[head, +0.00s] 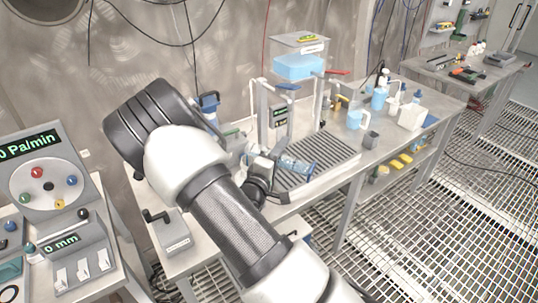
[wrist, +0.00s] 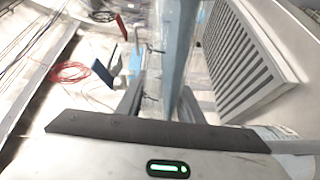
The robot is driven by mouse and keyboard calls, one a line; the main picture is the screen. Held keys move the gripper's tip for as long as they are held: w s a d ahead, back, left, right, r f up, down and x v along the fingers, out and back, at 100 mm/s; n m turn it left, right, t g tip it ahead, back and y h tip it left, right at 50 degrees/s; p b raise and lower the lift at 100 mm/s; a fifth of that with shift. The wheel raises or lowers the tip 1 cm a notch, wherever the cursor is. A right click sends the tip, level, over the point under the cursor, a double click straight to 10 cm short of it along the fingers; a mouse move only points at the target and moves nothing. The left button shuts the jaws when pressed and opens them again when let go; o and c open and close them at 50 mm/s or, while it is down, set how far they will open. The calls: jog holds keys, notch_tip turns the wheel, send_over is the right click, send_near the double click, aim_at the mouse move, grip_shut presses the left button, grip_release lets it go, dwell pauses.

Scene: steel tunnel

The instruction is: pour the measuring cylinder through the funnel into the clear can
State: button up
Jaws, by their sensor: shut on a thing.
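The measuring cylinder (head: 297,166) is a clear tube with blue liquid, tilted almost flat above the slatted tray (head: 342,157) in the head view. My gripper (head: 270,166) is shut around it. In the wrist view the cylinder (wrist: 173,50) runs up between the two fingers of my gripper (wrist: 160,100), with a pale blue tint. I cannot make out the funnel or the clear can for certain in either view; my arm hides part of the bench.
A stand on the bench carries a clear tank (head: 299,67) of blue liquid above the tray. Blue bottles (head: 378,100) and a white box (head: 412,118) stand to the right. A control panel (head: 42,180) is at left. In the wrist view, a red cable coil (wrist: 70,72) lies left.

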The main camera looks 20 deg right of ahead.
dwell(0.3)
jog(key=shift+w+a+r+n+p, duration=0.15)
jog(key=shift+r+n+p, duration=0.25)
jog(key=shift+n+p, duration=0.25)
jog(key=shift+w+a+r+n+p, duration=0.1)
jog(key=shift+r+n+p, duration=0.25)
jog(key=shift+n+p, duration=0.3)
jog(key=shift+r, duration=0.15)
jog(key=shift+r+p, duration=0.1)
jog(key=shift+p, duration=0.25)
dwell(1.0)
jog(key=b, duration=0.1)
jog(key=f+m+b, duration=0.2)
jog(key=shift+s+d, duration=0.25)
